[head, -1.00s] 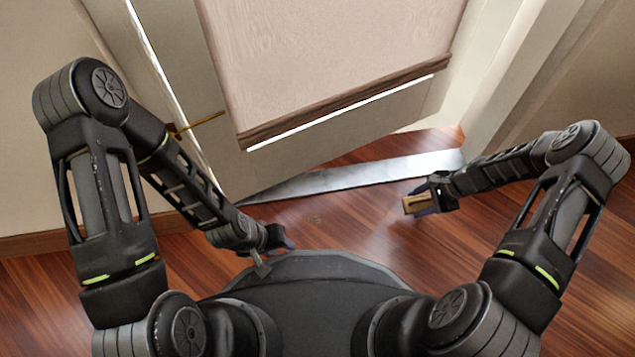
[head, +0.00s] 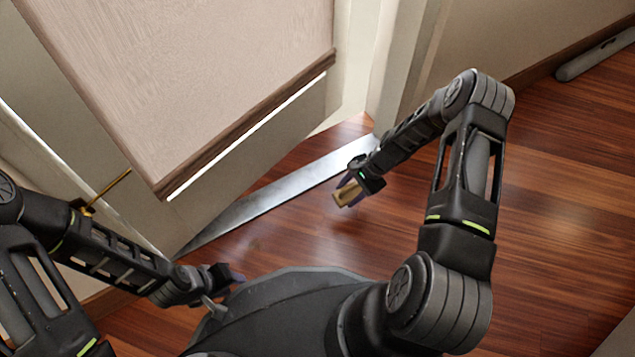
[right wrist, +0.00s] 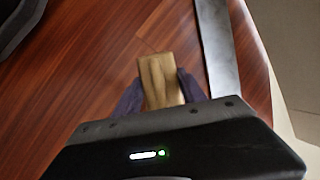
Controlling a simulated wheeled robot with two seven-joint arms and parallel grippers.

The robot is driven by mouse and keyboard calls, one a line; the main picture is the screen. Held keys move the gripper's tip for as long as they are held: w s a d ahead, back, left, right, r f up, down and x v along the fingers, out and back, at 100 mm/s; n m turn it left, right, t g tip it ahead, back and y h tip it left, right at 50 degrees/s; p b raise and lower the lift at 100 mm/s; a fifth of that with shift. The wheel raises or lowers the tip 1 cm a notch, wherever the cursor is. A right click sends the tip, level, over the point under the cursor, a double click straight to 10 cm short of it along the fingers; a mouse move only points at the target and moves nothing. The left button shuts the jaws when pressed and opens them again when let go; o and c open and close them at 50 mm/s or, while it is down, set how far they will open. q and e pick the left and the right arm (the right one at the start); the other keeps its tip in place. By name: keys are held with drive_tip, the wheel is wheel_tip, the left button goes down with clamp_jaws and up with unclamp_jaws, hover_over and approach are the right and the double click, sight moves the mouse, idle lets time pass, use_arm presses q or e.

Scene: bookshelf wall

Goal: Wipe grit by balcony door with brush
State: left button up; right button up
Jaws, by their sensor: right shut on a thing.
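My right gripper (head: 349,189) is shut on the brush, a tan block (head: 345,196). It holds the brush near the right part of the metal door sill (head: 280,194), on the room side. In the right wrist view the brush (right wrist: 160,80) sits between the two dark purple fingers (right wrist: 160,95); its bristles cannot be made out. A faint patch of grit (head: 255,243) shows on the wood floor between the sill and my base, left of the brush. My left gripper (head: 237,278) is low beside my base, and its jaw opening is not clear.
A brass-coloured door handle (head: 108,192) sticks out near my left arm. The door frame post (head: 400,70) rises behind my right arm. A grey long object (head: 596,54) lies by the far right wall. The wood floor (head: 560,190) at the right is open.

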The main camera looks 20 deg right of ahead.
drive_tip(key=a+r+n+g, duration=0.1)
drive_tip(key=a+r, duration=0.4)
drive_tip(key=r, duration=1.4)
drive_tip(key=w+a+r+n+g, duration=0.1)
drive_tip(key=a+r+n, duration=0.2)
drive_tip(key=r, duration=1.7)
drive_tip(key=shift+a+n, duration=0.3)
drive_tip(key=shift+a, duration=0.85)
